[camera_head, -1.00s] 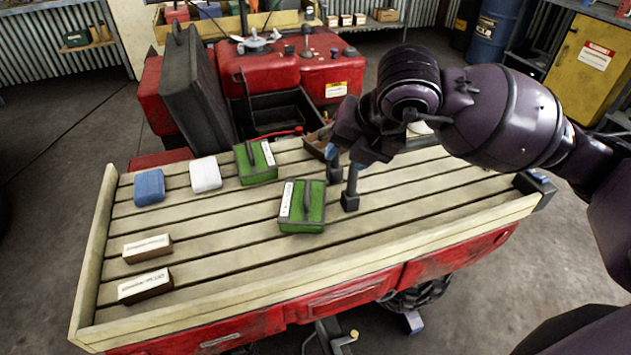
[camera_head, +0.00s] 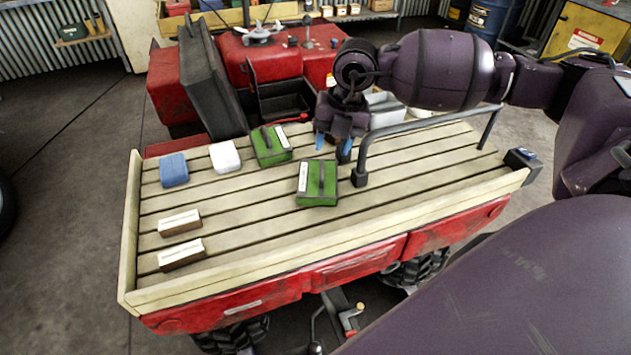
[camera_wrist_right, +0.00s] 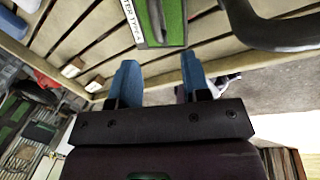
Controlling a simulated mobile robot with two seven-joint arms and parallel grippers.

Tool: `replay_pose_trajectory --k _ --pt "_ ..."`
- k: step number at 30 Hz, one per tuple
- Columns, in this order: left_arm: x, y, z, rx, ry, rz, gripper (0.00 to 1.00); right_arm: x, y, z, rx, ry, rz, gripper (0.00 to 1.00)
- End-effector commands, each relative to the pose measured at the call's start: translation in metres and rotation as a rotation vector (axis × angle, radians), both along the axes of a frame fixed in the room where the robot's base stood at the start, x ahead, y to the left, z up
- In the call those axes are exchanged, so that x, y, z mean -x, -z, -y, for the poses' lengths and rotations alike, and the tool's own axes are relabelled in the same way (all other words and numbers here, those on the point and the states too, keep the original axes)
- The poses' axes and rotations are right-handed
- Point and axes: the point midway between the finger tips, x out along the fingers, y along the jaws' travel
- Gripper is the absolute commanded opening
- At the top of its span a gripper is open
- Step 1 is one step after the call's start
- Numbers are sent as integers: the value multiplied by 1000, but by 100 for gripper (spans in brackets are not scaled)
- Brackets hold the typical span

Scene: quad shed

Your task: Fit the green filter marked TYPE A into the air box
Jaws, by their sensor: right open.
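Two green filters with dark handles and white label strips lie on the slatted wooden deck. The nearer one (camera_head: 330,188) is close to the metal rail; the farther one (camera_head: 265,150) is by the deck's back edge. My right gripper (camera_head: 332,147) is open and empty, behind and above the nearer filter. Its blue fingertips (camera_wrist_right: 159,65) are apart. An open black box (camera_head: 285,104) sits in the red body, its dark lid (camera_head: 208,85) raised. My left gripper is out of view.
A grey metal rail (camera_head: 425,126) rises from the deck right of the nearer filter. A blue block (camera_head: 174,170), a white block (camera_head: 225,157) and two small labelled boxes (camera_head: 179,222) (camera_head: 181,254) lie on the left of the deck (camera_head: 260,220). The middle front is bare.

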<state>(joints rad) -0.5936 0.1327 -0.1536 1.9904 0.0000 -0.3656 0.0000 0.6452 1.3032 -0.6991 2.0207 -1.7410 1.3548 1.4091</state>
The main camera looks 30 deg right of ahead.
Motion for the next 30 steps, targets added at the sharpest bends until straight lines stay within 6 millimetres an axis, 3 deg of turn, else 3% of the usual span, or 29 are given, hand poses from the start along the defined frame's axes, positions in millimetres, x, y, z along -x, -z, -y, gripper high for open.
replay_pose_trajectory --k 3,11,21,29,30 --pt "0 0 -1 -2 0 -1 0 -2 13 -2 0 0 0 43" --pt "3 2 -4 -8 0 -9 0 -4 24 -4 0 -1 2 43" --pt "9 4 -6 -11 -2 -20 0 -11 65 -11 -1 0 1 43" --pt "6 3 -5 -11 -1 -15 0 -11 69 -11 1 0 2 43" --pt "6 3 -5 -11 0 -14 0 -11 69 -11 1 0 2 39"
